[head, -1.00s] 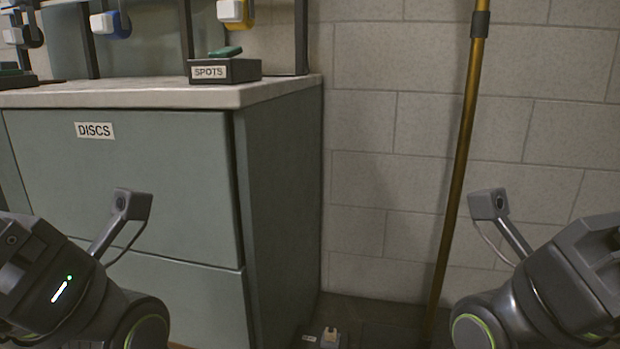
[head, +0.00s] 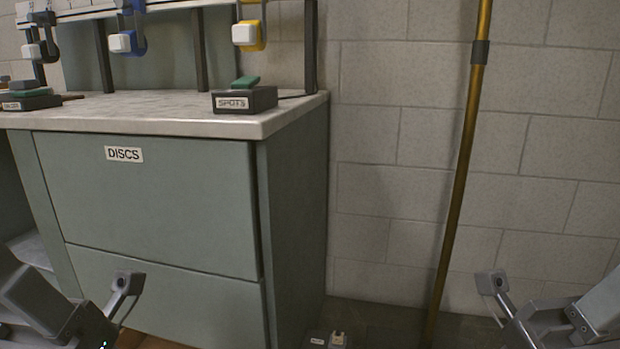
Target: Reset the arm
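My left arm's wrist (head: 75,325) shows at the lower left, with a small camera on a stalk beside it. My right arm's wrist (head: 550,325) shows at the lower right, with a matching camera stalk. Both are cut off by the picture's edges. I cannot make out the fingertips of either gripper, nor whether they hold anything. Neither wrist appears to touch the furniture.
A grey-green cabinet labelled DISCS (head: 150,205) stands at the left with a pale worktop (head: 150,120). On it are a SPOTS box (head: 245,100) and a rack with blue and yellow clamps. A brass pole (head: 465,150) stands by the block wall. A small labelled box (head: 330,340) is on the floor.

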